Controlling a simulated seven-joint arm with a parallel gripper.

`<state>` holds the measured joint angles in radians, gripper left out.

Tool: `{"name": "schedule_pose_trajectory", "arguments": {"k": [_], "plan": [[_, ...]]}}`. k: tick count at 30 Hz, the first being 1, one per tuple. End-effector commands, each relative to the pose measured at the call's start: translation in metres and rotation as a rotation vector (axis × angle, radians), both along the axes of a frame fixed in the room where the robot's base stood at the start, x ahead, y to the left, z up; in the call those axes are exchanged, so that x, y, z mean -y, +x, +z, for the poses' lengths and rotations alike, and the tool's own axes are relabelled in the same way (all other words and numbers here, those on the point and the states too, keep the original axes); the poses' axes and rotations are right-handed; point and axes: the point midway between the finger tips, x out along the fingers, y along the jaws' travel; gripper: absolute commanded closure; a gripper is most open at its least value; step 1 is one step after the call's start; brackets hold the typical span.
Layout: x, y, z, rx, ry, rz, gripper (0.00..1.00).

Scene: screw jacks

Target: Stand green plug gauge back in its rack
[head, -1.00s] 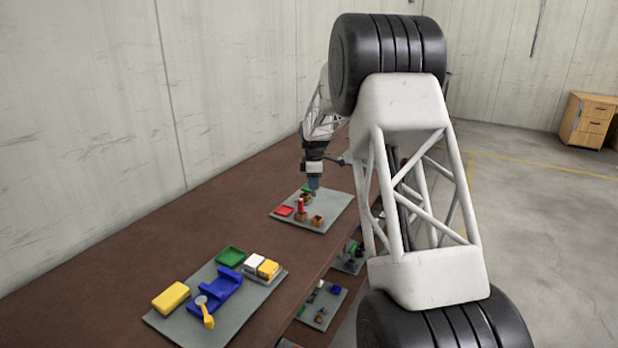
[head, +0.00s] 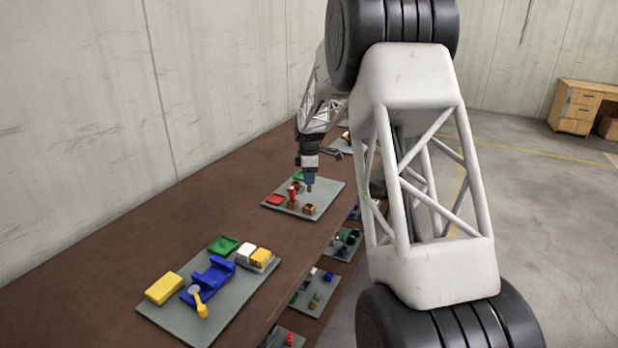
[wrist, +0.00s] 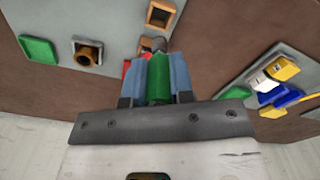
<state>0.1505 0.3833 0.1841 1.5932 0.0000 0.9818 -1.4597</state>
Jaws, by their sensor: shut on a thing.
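My gripper (wrist: 158,80) is shut on the green plug gauge (wrist: 158,88), whose grey metal end points away between the blue fingers. The gauge is apart from the wooden blocks. One square open block (wrist: 161,15) stands beyond the gauge's tip; another with a dark round bore (wrist: 88,53) stands left, near a green tray (wrist: 38,50). A red gauge (head: 292,192) stands upright near a red tray (head: 275,199); in the wrist view my gripper mostly hides red parts.
A nearer mat (head: 190,322) holds a yellow block (head: 164,288), a blue holder (head: 212,275), a yellow-handled tool (head: 199,300) and a green tray (head: 224,245). The brown bench between the mats is clear. Lower shelves carry more small parts.

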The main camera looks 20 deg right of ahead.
Motion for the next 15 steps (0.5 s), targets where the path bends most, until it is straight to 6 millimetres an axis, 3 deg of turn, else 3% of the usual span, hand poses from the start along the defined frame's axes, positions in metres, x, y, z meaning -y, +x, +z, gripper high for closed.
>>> {"name": "schedule_pose_trajectory", "arguments": {"k": [15], "plan": [[0.0,0.0,-0.035,0.001,0.0,0.0,1.0]]}}
